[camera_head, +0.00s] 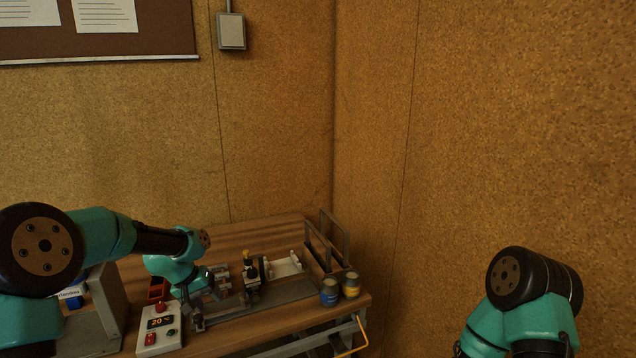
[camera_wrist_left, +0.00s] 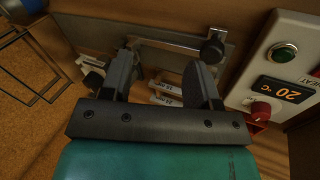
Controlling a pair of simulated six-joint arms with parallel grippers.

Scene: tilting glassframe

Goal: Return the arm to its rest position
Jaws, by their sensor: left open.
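My left arm (camera_head: 95,235) reaches in from the left over the wooden bench. Its left gripper (camera_head: 202,303) points down above the bench, beside the control box. In the left wrist view the two fingers of the gripper (camera_wrist_left: 163,75) stand apart, with nothing held between them. Below and beyond the fingers lie a grey metal plate and small pale labelled parts (camera_wrist_left: 165,97). My right arm (camera_head: 520,310) shows only as a folded link at the lower right; its gripper is out of the frame.
A white control box (camera_head: 160,342) with a "20" display and red knob sits at the bench front. A small fixture (camera_head: 252,275), two cans (camera_head: 329,292) (camera_head: 351,285) and a wire rack (camera_head: 327,245) stand to the right. Cork walls (camera_head: 480,130) close the corner.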

